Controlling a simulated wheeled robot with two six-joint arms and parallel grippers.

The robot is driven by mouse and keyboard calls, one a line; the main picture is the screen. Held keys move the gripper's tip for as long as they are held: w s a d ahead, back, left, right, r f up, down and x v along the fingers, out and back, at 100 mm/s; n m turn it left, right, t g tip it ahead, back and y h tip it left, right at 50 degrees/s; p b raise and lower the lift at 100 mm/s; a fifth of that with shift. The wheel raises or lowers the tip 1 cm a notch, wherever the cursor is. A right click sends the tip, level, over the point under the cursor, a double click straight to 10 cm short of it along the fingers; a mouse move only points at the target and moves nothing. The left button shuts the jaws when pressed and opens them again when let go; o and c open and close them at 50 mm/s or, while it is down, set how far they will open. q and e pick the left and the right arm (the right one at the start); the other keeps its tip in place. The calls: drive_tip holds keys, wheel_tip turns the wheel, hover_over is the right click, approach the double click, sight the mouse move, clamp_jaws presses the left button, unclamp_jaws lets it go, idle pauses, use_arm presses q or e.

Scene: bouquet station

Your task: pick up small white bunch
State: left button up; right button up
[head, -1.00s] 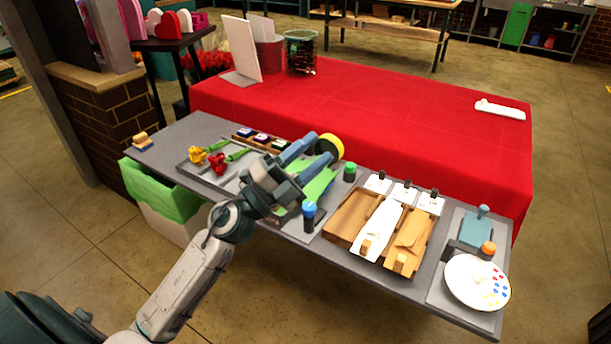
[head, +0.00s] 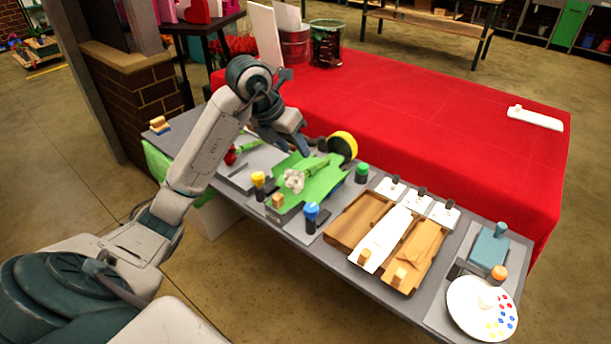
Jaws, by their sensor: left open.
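The small white bunch (head: 293,180) lies on a green sheet (head: 322,185) near the middle of the grey table. Its white head points toward the front left, and a green stem seems to run back right from it, hard to tell from the sheet. My left gripper (head: 300,148) is open, its fingers pointing down, just behind the white head in the picture. Its jaws look empty, and I cannot tell its exact height above the sheet. My right gripper is not in view.
A red flower (head: 231,156) lies left of the sheet, partly behind my arm. A yellow-topped bottle (head: 258,182), a blue-topped bottle (head: 311,215), a green-topped bottle (head: 362,173) and a yellow roll (head: 344,145) stand around it. Wooden trays (head: 358,222) are to the right.

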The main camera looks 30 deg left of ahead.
sight(308, 169)
use_arm(q)
drive_tip(key=x, duration=0.4)
drive_tip(key=shift+d+f, duration=0.1)
drive_tip(key=shift+f, duration=0.05)
drive_tip(key=shift+w+f+p, duration=0.15)
drive_tip(key=shift+p, duration=0.2)
drive_tip(key=shift+p+x, duration=0.5)
drive_tip(key=shift+x, duration=1.9)
drive_tip(key=shift+w, duration=0.15)
clamp_jaws()
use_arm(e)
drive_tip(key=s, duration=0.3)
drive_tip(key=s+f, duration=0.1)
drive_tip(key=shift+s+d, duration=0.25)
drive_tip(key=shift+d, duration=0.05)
use_arm(q)
drive_tip(key=shift+r, duration=0.25)
